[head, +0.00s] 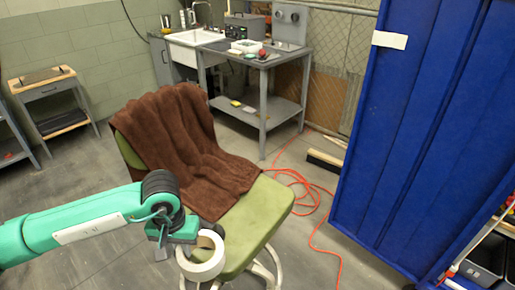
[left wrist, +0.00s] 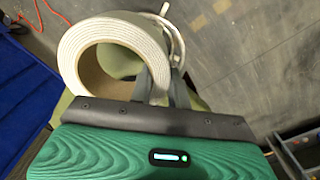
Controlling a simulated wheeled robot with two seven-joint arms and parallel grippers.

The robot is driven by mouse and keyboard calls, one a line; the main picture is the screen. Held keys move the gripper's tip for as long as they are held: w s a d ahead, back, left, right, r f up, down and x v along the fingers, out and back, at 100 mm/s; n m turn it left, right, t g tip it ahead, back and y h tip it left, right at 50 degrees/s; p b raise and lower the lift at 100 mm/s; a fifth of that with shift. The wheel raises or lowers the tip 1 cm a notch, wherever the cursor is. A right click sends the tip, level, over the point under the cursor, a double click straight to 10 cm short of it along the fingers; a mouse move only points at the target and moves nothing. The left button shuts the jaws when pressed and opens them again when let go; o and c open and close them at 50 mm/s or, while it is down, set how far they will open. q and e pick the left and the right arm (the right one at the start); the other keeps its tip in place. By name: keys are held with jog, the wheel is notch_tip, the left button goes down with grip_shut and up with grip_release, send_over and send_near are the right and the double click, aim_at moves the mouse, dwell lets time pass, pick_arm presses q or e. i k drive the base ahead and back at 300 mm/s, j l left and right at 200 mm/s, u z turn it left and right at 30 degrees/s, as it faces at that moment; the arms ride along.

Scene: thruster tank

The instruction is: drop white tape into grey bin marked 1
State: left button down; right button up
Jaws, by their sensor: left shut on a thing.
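The white tape (head: 207,270) is a wide roll with a brown inner core. In the head view it hangs at my left gripper (head: 183,247), just in front of the green chair seat. In the left wrist view the tape (left wrist: 72,48) stands beyond the gripper (left wrist: 158,85), whose fingers are shut on the right side of its ring. The fingertips are partly hidden by the tape. My right gripper is not in view. I cannot make out a grey bin marked 1 in either view.
A green chair (head: 258,222) with a brown towel (head: 180,140) stands close to the gripper. A tall blue panel (head: 415,130) is on the right, with a dark container (head: 487,258) beside it. An orange cable (head: 313,222) lies on the floor. A grey workbench (head: 262,105) stands behind.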

aim_at(469, 256)
jog(key=z, duration=1.25)
jog(key=i+j+z, duration=0.2)
jog(key=z, duration=0.15)
jog(key=i+j+z, duration=0.1)
jog(key=j+z, duration=0.25)
